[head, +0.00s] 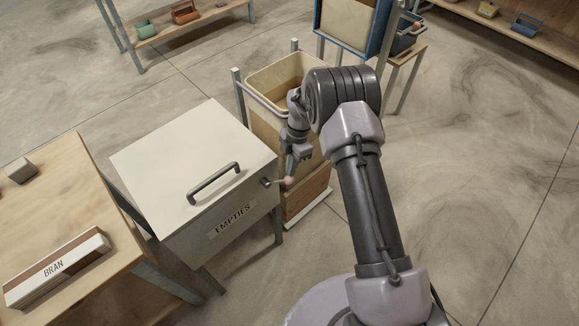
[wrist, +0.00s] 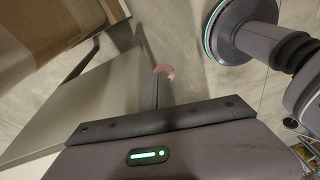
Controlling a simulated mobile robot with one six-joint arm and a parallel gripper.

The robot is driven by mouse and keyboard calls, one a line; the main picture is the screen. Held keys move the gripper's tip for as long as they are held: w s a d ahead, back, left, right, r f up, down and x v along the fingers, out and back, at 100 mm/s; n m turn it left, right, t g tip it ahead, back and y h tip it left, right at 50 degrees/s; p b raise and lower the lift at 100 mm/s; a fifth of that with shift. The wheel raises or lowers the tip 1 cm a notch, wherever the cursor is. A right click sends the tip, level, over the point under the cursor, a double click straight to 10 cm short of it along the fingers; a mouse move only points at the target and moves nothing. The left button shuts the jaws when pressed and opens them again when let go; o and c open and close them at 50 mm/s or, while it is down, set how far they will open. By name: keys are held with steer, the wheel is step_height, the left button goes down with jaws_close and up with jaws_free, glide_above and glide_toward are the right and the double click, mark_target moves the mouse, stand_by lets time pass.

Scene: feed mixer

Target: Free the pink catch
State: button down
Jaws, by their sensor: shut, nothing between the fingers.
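The pink catch (head: 288,182) is a small pink knob on a short dark lever at the upper right of the front face of the white EMPTIES box (head: 200,240). The box's flat lid (head: 185,155) with a dark bar handle (head: 214,183) is down. My gripper (head: 291,171) points down just above the pink knob, shut and empty. In the wrist view the pink knob (wrist: 164,70) shows just beyond the fingers, partly covered by them. I cannot tell whether the fingers touch it.
A tall cream bin (head: 265,95) stands right behind the box, close to my gripper. A wooden table (head: 75,215) at the left holds a BRAN block (head: 58,268) and a small grey block (head: 21,170). Open floor (head: 480,180) lies to the right.

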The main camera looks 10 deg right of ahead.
steer(key=shift+d+f, duration=0.15)
steer(key=shift+f, duration=0.35)
